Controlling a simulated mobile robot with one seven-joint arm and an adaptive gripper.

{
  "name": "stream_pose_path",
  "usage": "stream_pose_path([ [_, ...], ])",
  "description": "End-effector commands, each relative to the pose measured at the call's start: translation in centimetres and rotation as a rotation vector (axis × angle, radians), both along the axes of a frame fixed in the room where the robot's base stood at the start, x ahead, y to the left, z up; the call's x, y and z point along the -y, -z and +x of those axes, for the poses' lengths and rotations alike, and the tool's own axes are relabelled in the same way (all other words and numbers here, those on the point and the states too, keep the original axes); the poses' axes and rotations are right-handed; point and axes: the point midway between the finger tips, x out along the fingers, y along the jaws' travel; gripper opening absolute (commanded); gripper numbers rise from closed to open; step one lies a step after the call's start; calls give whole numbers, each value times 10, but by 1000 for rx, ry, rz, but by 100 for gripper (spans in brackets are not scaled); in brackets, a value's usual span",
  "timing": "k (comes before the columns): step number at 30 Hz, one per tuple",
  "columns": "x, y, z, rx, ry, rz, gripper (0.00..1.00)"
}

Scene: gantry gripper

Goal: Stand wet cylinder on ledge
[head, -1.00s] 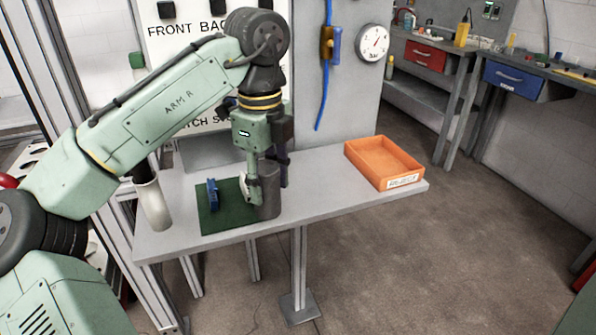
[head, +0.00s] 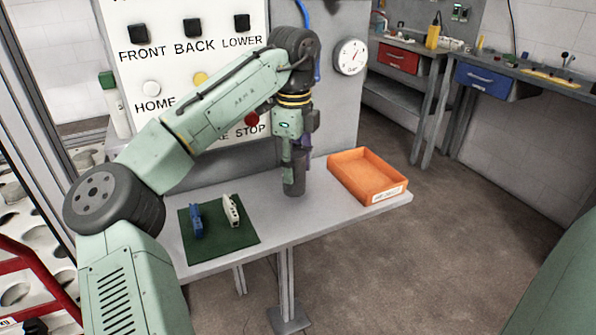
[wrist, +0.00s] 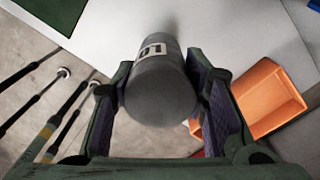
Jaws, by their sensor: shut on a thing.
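The grey cylinder (head: 294,178) is between the fingers of my gripper (head: 294,158), which is shut on it. It is upright at the ledge (head: 330,213), between the green mat and the orange tray; I cannot tell whether its bottom touches the surface. In the wrist view the cylinder (wrist: 160,85) fills the space between both fingers of my gripper (wrist: 165,90) and bears a pale label with dark marks. Whether its surface is wet does not show clearly.
An orange tray (head: 402,189) stands on the right end of the ledge. A green mat (head: 215,244) at the left holds a blue item (head: 196,221) and a white item (head: 231,210). A panel with buttons (head: 165,70) rises behind. The ledge's front edge is close.

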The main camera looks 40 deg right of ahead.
Motion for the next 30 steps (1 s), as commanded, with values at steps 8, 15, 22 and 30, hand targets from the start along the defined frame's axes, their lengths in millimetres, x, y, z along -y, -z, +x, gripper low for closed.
stream_pose_path([
  [8, 11, 19, 4, 3, -2, 0, 0],
  [15, 12, 36, 3, 3, -1, -3, 0],
  [22, 12, 37, 3, 1, 0, -3, 0],
  [30, 12, 39, 3, 2, 0, -1, 55],
])
